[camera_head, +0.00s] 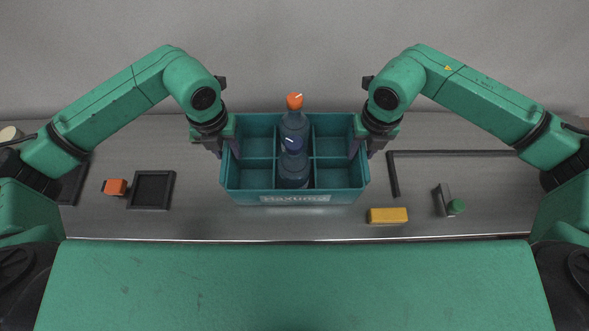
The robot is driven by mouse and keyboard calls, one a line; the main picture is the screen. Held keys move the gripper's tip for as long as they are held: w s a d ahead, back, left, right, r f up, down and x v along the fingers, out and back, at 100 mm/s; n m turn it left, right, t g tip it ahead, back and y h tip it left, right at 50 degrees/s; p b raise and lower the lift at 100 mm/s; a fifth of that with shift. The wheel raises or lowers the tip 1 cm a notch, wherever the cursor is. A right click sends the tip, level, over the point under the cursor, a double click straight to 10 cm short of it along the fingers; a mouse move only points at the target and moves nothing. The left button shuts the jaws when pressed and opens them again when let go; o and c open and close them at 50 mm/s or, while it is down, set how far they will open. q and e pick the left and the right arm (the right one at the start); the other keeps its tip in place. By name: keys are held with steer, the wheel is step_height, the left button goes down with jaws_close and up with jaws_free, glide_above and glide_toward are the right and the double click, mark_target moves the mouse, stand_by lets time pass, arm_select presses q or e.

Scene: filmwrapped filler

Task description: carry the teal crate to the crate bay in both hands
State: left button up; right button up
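The teal crate (295,197) stands upright at the middle of the grey table, with a pale label on its front. It is divided into compartments in two rows. A dark bottle with an orange cap (295,101) is in the back middle compartment. A dark bottle with a blue cap (294,170) is in the front middle one. My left gripper (228,150) is at the crate's left wall, fingers pointing down astride the rim. My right gripper (362,150) is likewise at the right wall. Whether the fingers press on the walls is unclear.
A black angled edging (450,153) on the right marks a clear area, possibly the crate bay. A yellow block (388,215) and a grey object with green end (448,201) lie near the front right. A black tray (151,190) and orange block (116,187) lie left.

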arm_select(q)
steer(key=shift+o, duration=0.2)
steer(key=shift+r, duration=0.2)
arm_select(e)
steer(key=shift+o, duration=0.2)
steer(key=shift+s+r, duration=0.1)
steer(key=shift+r, duration=0.15)
arm_select(q)
step_height(320, 180, up, 12)
arm_select(e)
step_height(320, 180, up, 12)
arm_select(q)
steer(key=shift+f, duration=0.1)
arm_select(e)
steer(key=shift+f, duration=0.2)
